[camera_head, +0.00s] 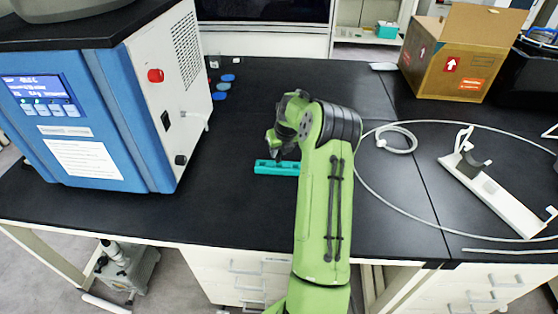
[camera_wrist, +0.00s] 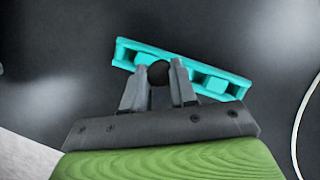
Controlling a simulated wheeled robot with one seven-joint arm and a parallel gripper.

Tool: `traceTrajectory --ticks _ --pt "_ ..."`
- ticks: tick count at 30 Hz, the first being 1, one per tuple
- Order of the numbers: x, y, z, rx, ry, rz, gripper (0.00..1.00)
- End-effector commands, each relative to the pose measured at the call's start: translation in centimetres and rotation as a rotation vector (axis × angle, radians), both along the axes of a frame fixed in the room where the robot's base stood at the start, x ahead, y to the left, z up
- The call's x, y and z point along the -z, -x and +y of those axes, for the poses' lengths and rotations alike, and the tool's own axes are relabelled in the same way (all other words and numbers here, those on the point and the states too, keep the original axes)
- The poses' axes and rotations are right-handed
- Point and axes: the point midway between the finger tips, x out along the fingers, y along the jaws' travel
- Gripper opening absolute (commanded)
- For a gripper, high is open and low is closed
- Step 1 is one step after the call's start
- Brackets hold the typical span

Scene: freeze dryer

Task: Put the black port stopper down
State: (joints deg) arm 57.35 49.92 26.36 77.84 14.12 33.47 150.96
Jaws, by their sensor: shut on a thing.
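The black port stopper (camera_wrist: 158,73) shows as a small dark round thing between the fingertips of my gripper (camera_wrist: 159,82) in the wrist view. My gripper is shut on it. In the head view my gripper (camera_head: 280,150) is low over the black table, at the teal holder (camera_head: 265,168). The teal holder also shows in the wrist view (camera_wrist: 238,84), with the fingers and stopper in front of its middle. I cannot tell whether the stopper touches the holder. In the head view the stopper cannot be made out behind the arm and fingers.
The blue and white freeze dryer (camera_head: 95,120) stands to the left. Several blue discs (camera_head: 221,96) lie behind, near its right side. A cardboard box (camera_head: 460,55), a white hose (camera_head: 400,137) and a white stand (camera_head: 495,195) are at the right. The table (camera_head: 230,210) in front is clear.

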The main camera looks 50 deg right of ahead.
Motion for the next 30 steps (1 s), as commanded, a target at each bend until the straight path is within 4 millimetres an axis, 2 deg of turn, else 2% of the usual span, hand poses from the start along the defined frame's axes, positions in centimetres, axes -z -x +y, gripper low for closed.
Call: traceTrajectory --ticks 1,4,10,11,15,24,26,30 --pt "1.5 0.1 0.1 0.0 -0.005 0.005 0.0" --pt "3.4 0.1 0.1 -0.001 -0.003 0.005 0.0" --pt "3.5 0.1 0.1 -0.001 -0.001 0.004 0.0" --pt "3.5 0.1 0.1 -0.001 -0.002 0.005 0.32" --pt "3.4 0.1 0.0 -0.001 -0.001 0.004 0.53" --pt "3.2 0.1 0.0 -0.001 -0.001 0.003 0.54" --pt "2.5 0.3 0.1 0.0 0.0 0.002 0.54" --pt "-0.6 1.4 0.5 0.001 0.002 0.001 0.54"
